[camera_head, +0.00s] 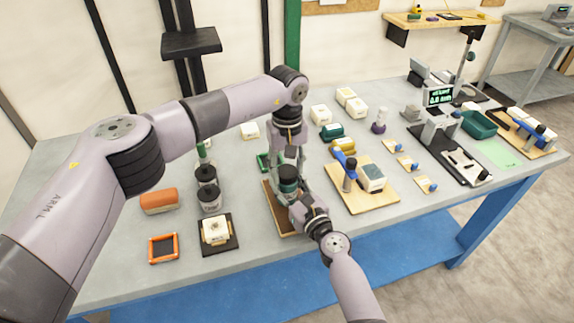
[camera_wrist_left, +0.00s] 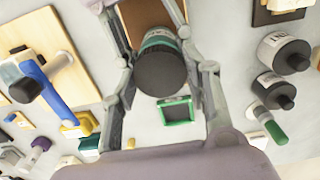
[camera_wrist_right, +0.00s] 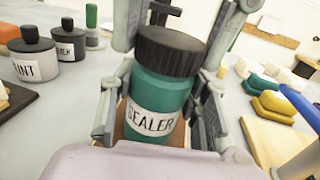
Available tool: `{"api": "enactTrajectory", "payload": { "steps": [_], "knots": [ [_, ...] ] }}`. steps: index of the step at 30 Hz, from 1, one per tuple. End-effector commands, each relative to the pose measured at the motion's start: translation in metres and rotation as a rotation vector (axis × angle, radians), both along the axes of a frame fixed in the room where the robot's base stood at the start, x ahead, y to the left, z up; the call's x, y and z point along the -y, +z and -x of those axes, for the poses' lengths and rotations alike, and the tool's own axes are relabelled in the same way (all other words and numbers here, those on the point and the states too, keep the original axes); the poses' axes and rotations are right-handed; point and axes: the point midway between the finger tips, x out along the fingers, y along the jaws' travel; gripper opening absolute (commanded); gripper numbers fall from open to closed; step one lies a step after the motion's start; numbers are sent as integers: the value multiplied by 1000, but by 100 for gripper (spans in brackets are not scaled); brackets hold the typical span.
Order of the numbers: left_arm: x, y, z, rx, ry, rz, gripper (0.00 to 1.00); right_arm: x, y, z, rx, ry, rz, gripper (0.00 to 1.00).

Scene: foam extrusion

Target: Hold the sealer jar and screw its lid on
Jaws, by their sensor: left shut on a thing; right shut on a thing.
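The sealer jar (camera_wrist_right: 160,92) is teal with a white SEALER label and stands roughly upright over a brown board (camera_head: 274,213). Its black ribbed lid (camera_wrist_right: 170,52) sits on top with no clear gap; thread engagement is hidden. My right gripper (camera_wrist_right: 158,105) is shut around the jar's body from the front. My left gripper (camera_head: 287,166) comes from above, its fingers shut on the lid's sides. The lid also shows between those fingers in the left wrist view (camera_wrist_left: 160,72).
Two grey jars (camera_head: 209,190) stand left of the board, near a dark pad with a white block (camera_head: 215,231) and an orange frame (camera_head: 163,248). A wooden board (camera_head: 345,206) with a blue-handled tool (camera_head: 345,165) lies close on the right.

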Motion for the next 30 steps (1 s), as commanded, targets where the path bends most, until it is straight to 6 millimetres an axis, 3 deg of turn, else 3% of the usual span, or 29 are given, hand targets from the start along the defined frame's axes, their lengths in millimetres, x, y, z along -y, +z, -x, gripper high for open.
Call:
{"api": "enactTrajectory", "payload": {
  "steps": [5,18,30],
  "knots": [
    [0,0,0,0,-72,0,29,0,0,0,-1,0,0,0],
    [0,0,0,-1,-785,1,29,0,0,0,-1,0,0,0],
    [0,0,0,0,-853,1,29,0,-1,0,-1,0,0,0]
  ]
}}
